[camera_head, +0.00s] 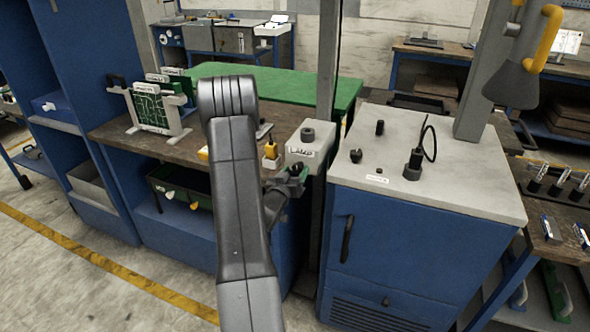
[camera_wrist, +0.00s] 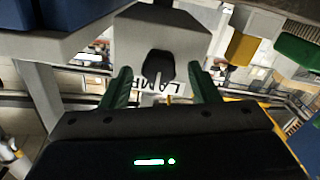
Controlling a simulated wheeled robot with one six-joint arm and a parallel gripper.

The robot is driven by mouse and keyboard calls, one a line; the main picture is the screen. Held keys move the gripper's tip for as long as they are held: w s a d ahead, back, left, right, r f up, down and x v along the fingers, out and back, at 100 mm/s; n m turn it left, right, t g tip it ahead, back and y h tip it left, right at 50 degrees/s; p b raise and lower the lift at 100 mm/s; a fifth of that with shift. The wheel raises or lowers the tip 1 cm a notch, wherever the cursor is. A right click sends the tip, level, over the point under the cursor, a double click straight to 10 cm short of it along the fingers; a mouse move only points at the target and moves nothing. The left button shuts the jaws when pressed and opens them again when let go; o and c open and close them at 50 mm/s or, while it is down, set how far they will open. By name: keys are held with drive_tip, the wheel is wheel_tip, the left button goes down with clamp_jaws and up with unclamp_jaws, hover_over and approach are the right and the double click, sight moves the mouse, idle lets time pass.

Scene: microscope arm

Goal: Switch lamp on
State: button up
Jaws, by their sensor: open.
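The lamp control is a light grey box (camera_head: 318,146) labelled LAMP, on the near right corner of the brown workbench in the head view. A dark round knob sits on its top. In the wrist view the grey box (camera_wrist: 160,30) and its LAMP label appear upside down. A black switch lever (camera_wrist: 159,65) sticks out from its front, beside the label. My gripper (camera_wrist: 163,88) is open, with one green fingertip on each side of the lever and a gap to both. In the head view my gripper (camera_head: 297,172) is just before the box's front; the lever is hidden there.
A blue cabinet (camera_head: 395,235) with a grey top stands right of the box, with a grey post beside it. A green circuit board in a holder (camera_head: 152,110) stands on the workbench (camera_head: 118,131) at left. A small yellow-topped object (camera_head: 271,152) stands close left of the box.

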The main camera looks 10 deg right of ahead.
drive_tip(key=shift+w+d, duration=0.2)
drive_tip(key=c, duration=1)
